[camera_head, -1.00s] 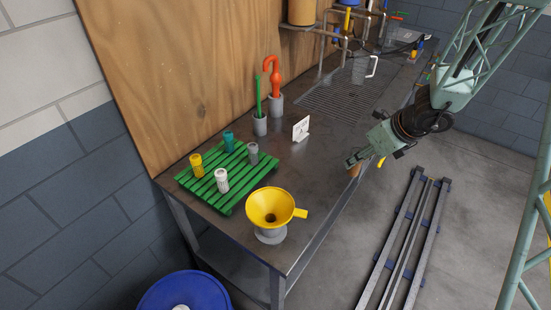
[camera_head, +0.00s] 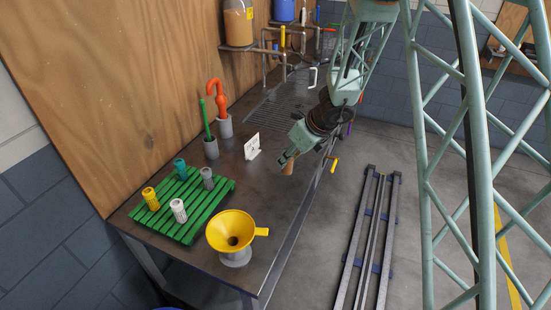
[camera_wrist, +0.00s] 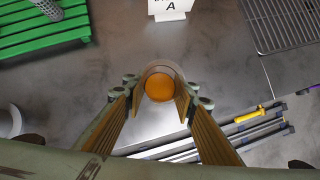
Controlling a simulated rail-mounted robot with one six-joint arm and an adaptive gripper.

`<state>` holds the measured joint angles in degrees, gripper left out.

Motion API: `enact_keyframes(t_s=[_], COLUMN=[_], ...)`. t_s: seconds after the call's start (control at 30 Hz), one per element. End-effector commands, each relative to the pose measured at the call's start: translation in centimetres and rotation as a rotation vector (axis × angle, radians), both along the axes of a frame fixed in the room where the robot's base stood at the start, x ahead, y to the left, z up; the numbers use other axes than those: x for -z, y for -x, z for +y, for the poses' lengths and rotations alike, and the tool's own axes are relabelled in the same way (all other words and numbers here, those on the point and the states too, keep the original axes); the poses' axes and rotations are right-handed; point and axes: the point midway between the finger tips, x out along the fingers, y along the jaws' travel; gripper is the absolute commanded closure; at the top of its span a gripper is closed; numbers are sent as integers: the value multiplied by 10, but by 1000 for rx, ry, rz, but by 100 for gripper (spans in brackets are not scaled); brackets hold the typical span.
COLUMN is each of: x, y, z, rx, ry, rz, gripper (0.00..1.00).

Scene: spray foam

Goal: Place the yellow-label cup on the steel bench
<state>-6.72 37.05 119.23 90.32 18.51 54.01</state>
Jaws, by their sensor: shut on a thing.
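My gripper (camera_head: 286,160) is shut on a small brown-orange cup (camera_head: 289,169). In the wrist view the cup (camera_wrist: 160,85) sits between the fingertips of my gripper (camera_wrist: 160,100), with its round opening showing and orange inside. No label can be made out on it. The cup is over the front part of the steel bench (camera_head: 215,178), near its long edge. In the head view I cannot tell whether its bottom touches the bench.
A white card sign (camera_head: 252,146) stands behind the cup. A green slatted rack (camera_head: 207,209) holds several small cylinders. A yellow funnel (camera_head: 232,228) sits on a grey base. A drain grate (camera_head: 270,112) lies farther back. Bare bench lies between sign and funnel.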

Motion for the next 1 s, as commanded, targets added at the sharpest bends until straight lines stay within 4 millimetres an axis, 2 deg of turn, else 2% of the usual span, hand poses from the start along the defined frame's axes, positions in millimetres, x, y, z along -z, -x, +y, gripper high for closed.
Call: enact_keyframes(t_s=[0.2, 0.43, 1.0], x=[2, 4, 10], y=[-23, -40, -43], z=[24, 42, 45], rx=[-2, -1, 1], ry=[1, 0, 0], rz=[-1, 0, 0], gripper=[86, 86, 86])
